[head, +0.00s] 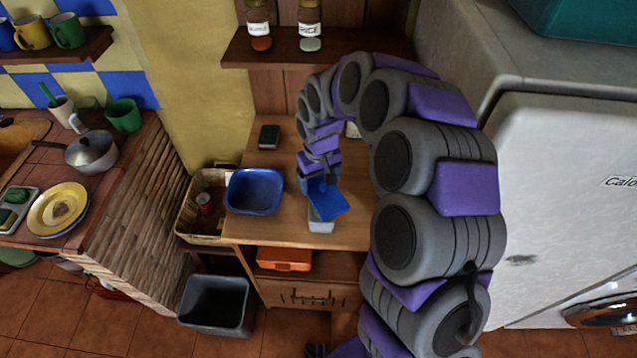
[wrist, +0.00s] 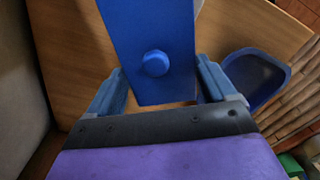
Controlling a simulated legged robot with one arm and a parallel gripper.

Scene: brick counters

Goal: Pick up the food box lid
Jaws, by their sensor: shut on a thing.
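The food box lid is a flat blue plate that shows in the head view (head: 330,201), and in the wrist view (wrist: 150,25) with a round blue knob. My gripper (head: 318,183) is shut on the lid, with a blue finger on each side of it in the wrist view (wrist: 161,80). The lid is tilted above a pale box (head: 321,226) on the wooden table. The lid hides most of the box in the head view; I cannot tell whether they touch. The box is hidden in the wrist view.
A wicker basket (head: 205,222) is at the left. A wooden shelf (head: 320,50) with jars is above. A white fridge (head: 560,200) stands at the right.

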